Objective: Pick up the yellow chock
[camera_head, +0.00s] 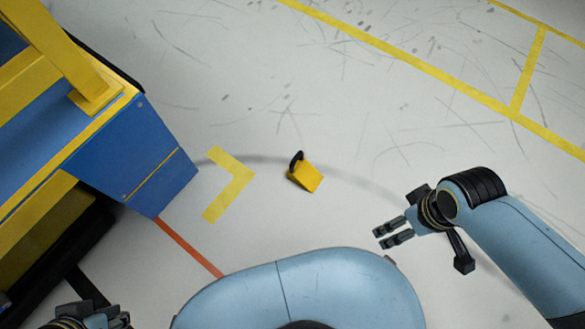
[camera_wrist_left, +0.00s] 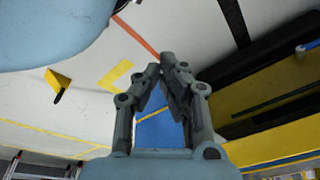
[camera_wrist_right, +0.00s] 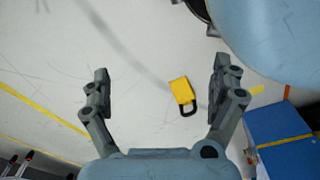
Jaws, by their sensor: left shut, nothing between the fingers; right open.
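The yellow chock (camera_head: 307,177) with a black handle lies on the grey floor near the middle of the head view. It also shows in the left wrist view (camera_wrist_left: 57,78) and in the right wrist view (camera_wrist_right: 181,91). My right gripper (camera_head: 387,236) is open and empty, to the right of the chock and apart from it. In the right wrist view the chock appears between the open fingers (camera_wrist_right: 160,80), farther off on the floor. My left gripper (camera_wrist_left: 168,75) is shut and empty; only part of it shows at the bottom left of the head view.
A blue and yellow machine (camera_head: 135,155) stands on the left. A yellow L-shaped floor mark (camera_head: 236,178) lies between it and the chock. A red line (camera_head: 190,247) and long yellow lines (camera_head: 420,68) mark the floor. The floor around the chock is clear.

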